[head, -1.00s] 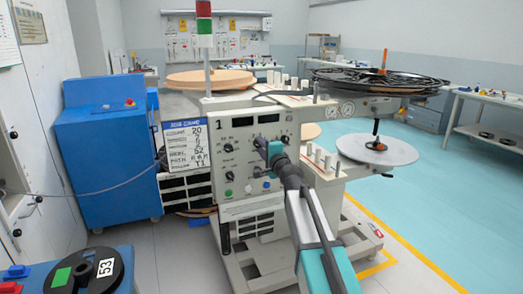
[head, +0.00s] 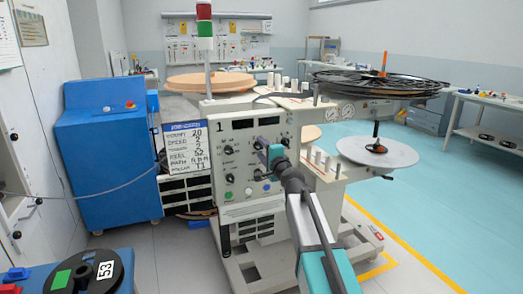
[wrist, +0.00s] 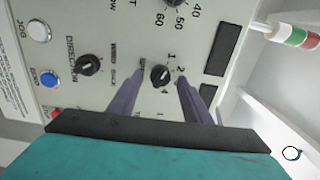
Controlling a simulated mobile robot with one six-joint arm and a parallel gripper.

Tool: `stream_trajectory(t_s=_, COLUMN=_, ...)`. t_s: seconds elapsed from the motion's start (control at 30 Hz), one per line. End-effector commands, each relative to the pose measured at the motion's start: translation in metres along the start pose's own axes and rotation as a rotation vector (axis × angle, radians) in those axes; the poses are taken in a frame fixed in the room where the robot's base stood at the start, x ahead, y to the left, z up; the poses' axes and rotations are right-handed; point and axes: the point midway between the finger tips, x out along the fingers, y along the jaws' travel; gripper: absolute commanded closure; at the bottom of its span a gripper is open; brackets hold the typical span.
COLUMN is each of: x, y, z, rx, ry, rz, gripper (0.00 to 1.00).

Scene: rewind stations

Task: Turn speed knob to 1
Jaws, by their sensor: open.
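A dark round knob (wrist: 160,75) with the marks 1 and 2 beside it is on the pale control panel. It is most likely the speed knob, but its label is too unclear to read. My gripper (wrist: 160,77) is open, with one purple fingertip on each side of this knob. I cannot tell whether the fingers touch it. The exact direction of the knob's pointer is unclear. In the head view, my gripper (head: 267,147) is in front of the machine's panel (head: 240,185), and my own arm hides the knob.
Another knob (wrist: 90,65), marked direction, and a blue button (wrist: 48,78) are beside it on the panel. A dial with 40, 50 and 60 (wrist: 160,4) is at the wrist view's top. A job board (head: 187,148) hangs left of the panel; a grey reel plate (head: 377,152) stands right.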

Motion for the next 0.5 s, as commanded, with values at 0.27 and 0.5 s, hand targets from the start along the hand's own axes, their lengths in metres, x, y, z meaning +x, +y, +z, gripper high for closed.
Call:
stream_trajectory(t_s=0.27, x=-0.024, y=0.0, z=0.001, rx=0.0, ry=0.0, rz=0.0, gripper=0.55)
stream_trajectory(t_s=0.5, x=-0.047, y=0.0, z=0.0, rx=0.0, ry=0.001, rz=0.0, gripper=0.55)
